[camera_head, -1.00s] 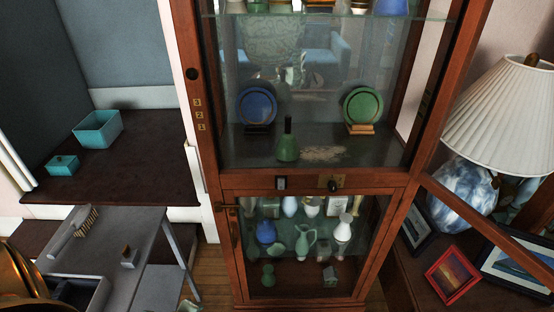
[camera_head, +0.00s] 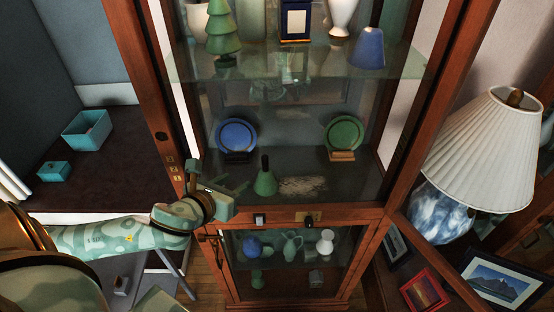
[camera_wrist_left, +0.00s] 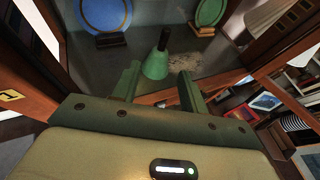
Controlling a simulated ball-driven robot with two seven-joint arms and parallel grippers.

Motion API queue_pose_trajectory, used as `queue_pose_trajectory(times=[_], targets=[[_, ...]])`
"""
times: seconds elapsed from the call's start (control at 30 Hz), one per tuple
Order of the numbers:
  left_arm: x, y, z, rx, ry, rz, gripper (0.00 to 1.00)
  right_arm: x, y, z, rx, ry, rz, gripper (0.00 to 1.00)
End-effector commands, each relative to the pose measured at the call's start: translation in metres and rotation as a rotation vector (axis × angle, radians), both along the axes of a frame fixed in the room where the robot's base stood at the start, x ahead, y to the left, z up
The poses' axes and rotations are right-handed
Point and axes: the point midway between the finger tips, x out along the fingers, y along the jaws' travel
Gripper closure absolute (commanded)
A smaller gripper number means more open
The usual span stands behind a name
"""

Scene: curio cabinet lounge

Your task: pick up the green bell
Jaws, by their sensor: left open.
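The green bell (camera_head: 265,182), with a dark upright handle, stands on the cabinet's lower display shelf (camera_head: 330,200). My left gripper (camera_head: 222,186) is at the cabinet's front opening, to the left of the bell in the head view, apart from it. In the left wrist view the bell (camera_wrist_left: 156,62) is upright just beyond and between the two open fingers (camera_wrist_left: 158,86), with nothing held. My right gripper is not in view.
A blue plate (camera_head: 237,136) and a green plate (camera_head: 345,134) stand on small stands behind the bell. A glass shelf (camera_head: 300,62) with a blue bell (camera_head: 369,46) and a green tree figure (camera_head: 222,30) is above. A lamp (camera_head: 478,150) stands at right.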

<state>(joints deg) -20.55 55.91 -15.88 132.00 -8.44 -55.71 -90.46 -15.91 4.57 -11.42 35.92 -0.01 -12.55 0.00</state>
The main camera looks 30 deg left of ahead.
Motion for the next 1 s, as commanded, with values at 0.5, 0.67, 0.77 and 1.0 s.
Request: queue_pose_trajectory(times=[0.5,0.67,0.77,1.0], targets=[[0.088,0.003,-0.035,0.007,-0.006,-0.006,0.57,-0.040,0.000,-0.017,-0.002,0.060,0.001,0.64],[0.102,0.003,-0.040,0.007,-0.004,-0.009,0.57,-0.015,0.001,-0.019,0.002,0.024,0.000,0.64],[0.111,0.002,-0.043,0.005,-0.005,-0.007,0.57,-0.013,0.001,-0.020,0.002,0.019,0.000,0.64],[0.146,0.001,-0.057,0.007,-0.003,-0.007,0.57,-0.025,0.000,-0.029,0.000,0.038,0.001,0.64]])
